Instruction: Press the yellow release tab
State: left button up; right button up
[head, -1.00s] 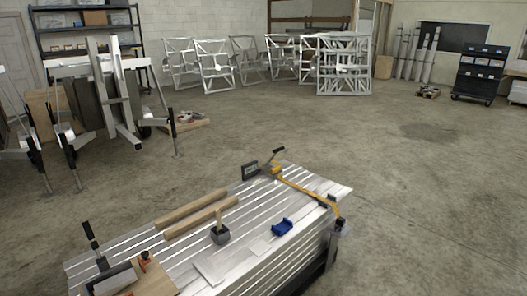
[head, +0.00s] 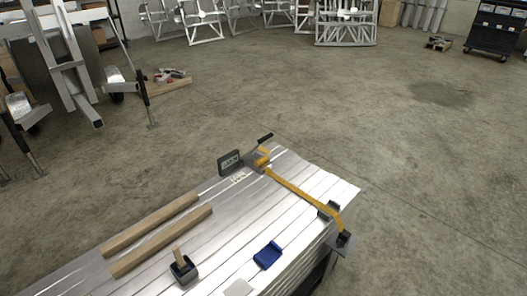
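A ratchet device (head: 256,160) with a black-tipped handle sits at the far end of the slatted aluminium bench top (head: 316,172). A small yellow part (head: 263,150) shows at the ratchet, below the handle; it is too small to tell its exact shape or whether it is pressed. A yellow strap (head: 295,191) runs from the ratchet across the slats to the right edge. It ends at a dark fitting (head: 344,238) there. Neither of my grippers is in view.
A dark display box (head: 229,162) stands left of the ratchet. Two wooden bars (head: 150,224), a dark cup with a wooden-handled item (head: 184,270) and a blue block (head: 268,255) lie nearer. Trailer frames (head: 62,60) stand back left.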

aim_at(265, 150)
jog(key=l+u, duration=0.1)
jog(key=u, duration=0.75)
jog(key=l+u, duration=0.75)
jog(key=l, duration=0.25)
jog(key=k+l+u, duration=0.1)
jog(key=l+u, duration=0.3)
jog(key=k+l, duration=0.1)
jog(key=l, duration=0.25)
jog(key=k+l, duration=0.1)
jog(key=l, duration=0.2)
jog(key=k+l, duration=0.1)
jog(key=l, duration=0.25)
jog(key=l+u, duration=0.1)
jog(key=l, duration=0.2)
jog(key=k, duration=0.05)
